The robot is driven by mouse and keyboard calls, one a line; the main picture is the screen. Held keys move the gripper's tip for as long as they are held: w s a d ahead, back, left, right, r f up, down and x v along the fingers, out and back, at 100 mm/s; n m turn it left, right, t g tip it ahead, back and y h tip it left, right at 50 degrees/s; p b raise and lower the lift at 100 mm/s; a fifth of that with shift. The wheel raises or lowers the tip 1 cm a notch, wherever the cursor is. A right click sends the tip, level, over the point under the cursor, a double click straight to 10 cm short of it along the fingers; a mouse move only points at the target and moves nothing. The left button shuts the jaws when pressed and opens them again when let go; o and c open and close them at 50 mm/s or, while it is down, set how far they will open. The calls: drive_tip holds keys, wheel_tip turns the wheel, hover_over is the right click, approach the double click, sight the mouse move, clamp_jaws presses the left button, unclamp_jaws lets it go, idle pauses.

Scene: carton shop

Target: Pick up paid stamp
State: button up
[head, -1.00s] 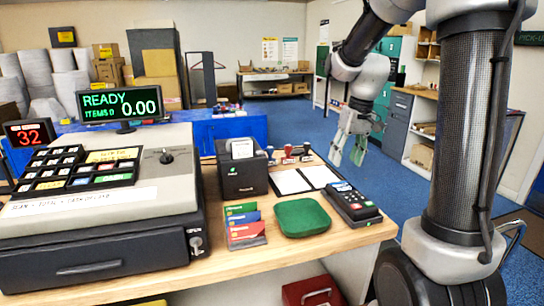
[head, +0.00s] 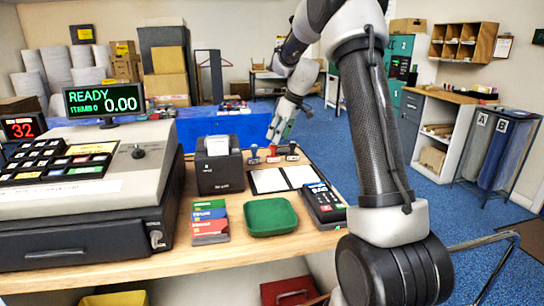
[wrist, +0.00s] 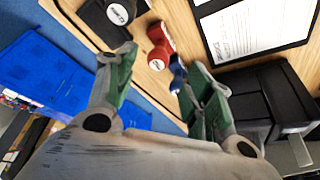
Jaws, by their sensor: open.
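Three stamps stand at the counter's far edge in the head view: a blue one (head: 254,155), a red one (head: 273,153) and a black one (head: 292,153). The wrist view shows the red stamp (wrist: 160,47), the black stamp (wrist: 118,13) and part of the blue stamp (wrist: 177,72). Their cap lettering is too small to read surely, so I cannot tell which says paid. My gripper (head: 276,132) is just above and behind the stamps. In the wrist view my gripper (wrist: 156,75) is open and empty; the red and blue stamps show beyond its green-padded fingers.
A card printer-like black box (head: 218,170) stands left of the stamps. A clipboard pad (head: 284,179), green tray (head: 270,216), card terminal (head: 324,205) and coloured cards (head: 209,221) lie nearer. The cash register (head: 85,195) fills the left. Blue floor lies beyond.

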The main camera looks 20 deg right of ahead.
sight(274, 144)
drive_tip(key=x, duration=0.6)
drive_tip(key=shift+w, duration=0.35)
drive_tip(key=c, duration=1.1)
